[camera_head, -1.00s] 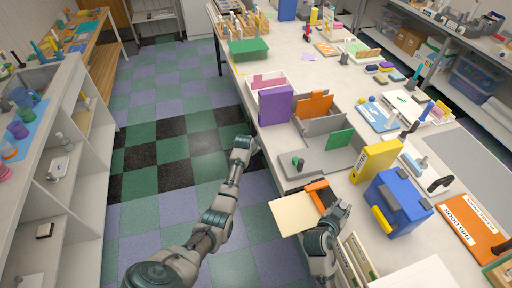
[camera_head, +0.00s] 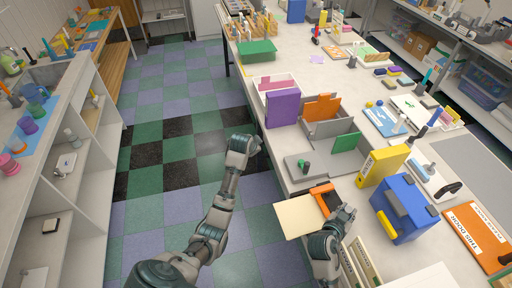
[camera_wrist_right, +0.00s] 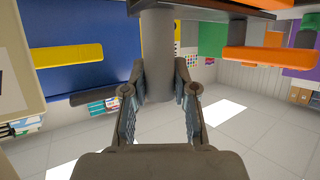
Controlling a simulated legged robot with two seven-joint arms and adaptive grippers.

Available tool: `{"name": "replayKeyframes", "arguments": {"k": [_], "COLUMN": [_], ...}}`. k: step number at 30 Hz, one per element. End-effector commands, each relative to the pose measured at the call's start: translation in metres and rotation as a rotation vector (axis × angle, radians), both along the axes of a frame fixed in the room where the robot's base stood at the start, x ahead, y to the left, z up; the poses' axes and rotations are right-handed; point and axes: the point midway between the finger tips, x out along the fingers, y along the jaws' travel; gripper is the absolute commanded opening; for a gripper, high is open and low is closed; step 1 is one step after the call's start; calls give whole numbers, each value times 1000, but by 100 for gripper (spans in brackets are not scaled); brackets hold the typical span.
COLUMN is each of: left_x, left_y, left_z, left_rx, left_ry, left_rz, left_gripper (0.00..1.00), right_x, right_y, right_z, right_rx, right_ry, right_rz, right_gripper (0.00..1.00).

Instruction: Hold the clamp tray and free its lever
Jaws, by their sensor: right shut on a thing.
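What I take to be the clamp tray is a cream plate (camera_head: 299,216) with a dark part and an orange bar (camera_head: 322,188) at its right end. It is at the bench's front edge, with the cream part out over the floor. My right gripper (camera_head: 342,214) is at its right side. In the right wrist view, the right gripper (camera_wrist_right: 160,100) is shut on a grey post (camera_wrist_right: 158,58), which meets a dark slab. The orange bar (camera_wrist_right: 265,57) is beside it, clear of the fingers. My left gripper (camera_head: 256,144) is over the aisle, apart from the tray; its fingers are unclear.
A grey tray with a green knob (camera_head: 305,167) lies just behind. A yellow binder (camera_head: 383,166) and a blue case (camera_head: 407,212) stand to the right. A purple binder (camera_head: 283,107) is farther back. The floor aisle on the left is clear.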

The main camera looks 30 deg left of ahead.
Motion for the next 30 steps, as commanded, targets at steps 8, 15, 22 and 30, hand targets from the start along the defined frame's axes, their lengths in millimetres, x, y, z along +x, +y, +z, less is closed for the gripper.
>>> {"name": "replayKeyframes", "arguments": {"k": [8, 15, 22, 30], "left_x": [-1, -1, -1, -1], "left_y": [0, 0, -1, -1], "left_z": [0, 1, 1, 1], "left_rx": [0, 0, 1, 1], "left_ry": [1, 0, 0, 0], "left_rz": [0, 0, -1, -1], "left_gripper": [0, 0, 0, 0], "right_x": [0, 0, -6, -53], "right_y": [0, 0, 1, 12], "right_z": [-1, -1, 2, 21], "right_rx": [0, 0, 1, 5], "right_ry": [3, 1, 0, 2], "right_rz": [0, 0, 1, 3], "right_gripper": [35, 57, 57, 57]}}
